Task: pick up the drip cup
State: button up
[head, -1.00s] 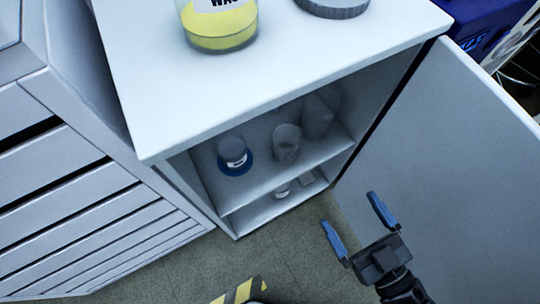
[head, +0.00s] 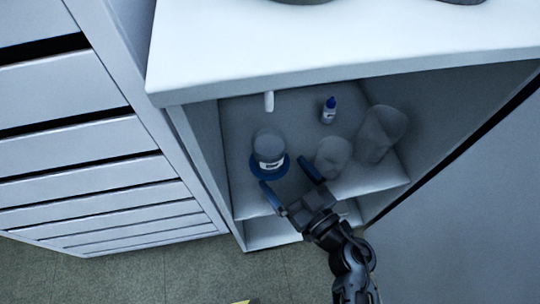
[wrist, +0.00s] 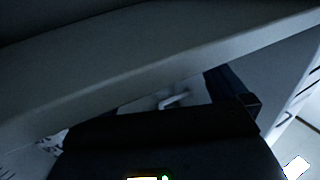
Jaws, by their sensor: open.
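A grey cup-like vessel (head: 333,157), likely the drip cup, stands on the upper shelf (head: 250,203) of the open cabinet. A labelled jar with a blue base (head: 269,150) stands to its left. My gripper (head: 281,171) is open and empty at the shelf's front, its blue fingers pointing inward. Its fingertips are just in front of the jar's blue base, and the right finger lies just left of the cup. I cannot tell whether either finger touches anything. The wrist view is dark; no cup can be made out there.
A larger grey vessel (head: 380,132) stands right of the cup. A small blue-capped bottle (head: 328,111) is farther back. The cabinet top (head: 330,50) overhangs the shelf. The open door (head: 470,190) is on the right, a drawer unit (head: 80,120) on the left.

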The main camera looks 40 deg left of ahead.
aim_at(279, 164)
jog(key=shift+b+x, duration=1.25)
jog(key=shift+x, duration=1.7)
jog(key=shift+w+r, duration=0.1)
jog(key=shift+r, duration=0.05)
jog(key=shift+c, duration=0.2)
jog(key=c, duration=1.2)
jog(key=shift+r+p, duration=0.45)
jog(key=shift+p, duration=0.55)
